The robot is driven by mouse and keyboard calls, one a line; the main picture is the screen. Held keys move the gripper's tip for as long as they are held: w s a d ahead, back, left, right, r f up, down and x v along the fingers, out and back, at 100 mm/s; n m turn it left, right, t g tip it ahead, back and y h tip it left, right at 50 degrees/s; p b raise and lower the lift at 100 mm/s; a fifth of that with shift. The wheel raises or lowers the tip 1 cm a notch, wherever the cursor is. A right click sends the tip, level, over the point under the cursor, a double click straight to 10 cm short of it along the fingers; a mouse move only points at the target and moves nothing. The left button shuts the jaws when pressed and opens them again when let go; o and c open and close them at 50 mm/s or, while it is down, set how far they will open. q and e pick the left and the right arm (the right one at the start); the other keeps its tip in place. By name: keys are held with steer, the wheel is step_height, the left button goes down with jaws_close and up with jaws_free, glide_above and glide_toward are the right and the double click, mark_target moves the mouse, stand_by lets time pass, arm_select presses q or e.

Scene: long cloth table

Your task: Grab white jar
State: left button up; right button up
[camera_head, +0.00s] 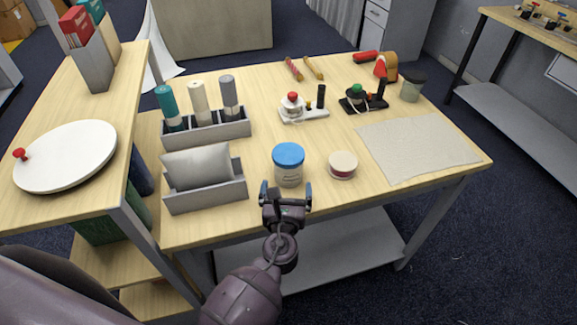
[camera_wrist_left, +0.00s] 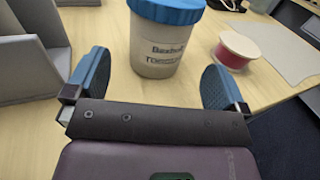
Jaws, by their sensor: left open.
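The white jar (camera_head: 288,172) has a blue lid and dark lettering and stands upright near the table's front edge. In the left wrist view the jar (camera_wrist_left: 157,45) stands just beyond my left gripper, between the lines of its two fingers. My left gripper (camera_head: 286,190) is open and empty, low in front of the jar, with blue finger pads. In the left wrist view the gripper (camera_wrist_left: 158,85) shows its fingers spread wider than the jar. My right gripper is not in view.
A spool with a red middle (camera_head: 342,165) stands right of the jar. A grey tray with a cushion-like pad (camera_head: 204,195) is close on the left. Behind it is a rack of rolls (camera_head: 206,135). A pale cloth (camera_head: 420,148) lies at the right. Small devices stand farther back.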

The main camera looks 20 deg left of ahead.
mark_target(287, 176)
arm_select(q)
steer(key=shift+x, duration=3.55)
steer(key=c, duration=0.9)
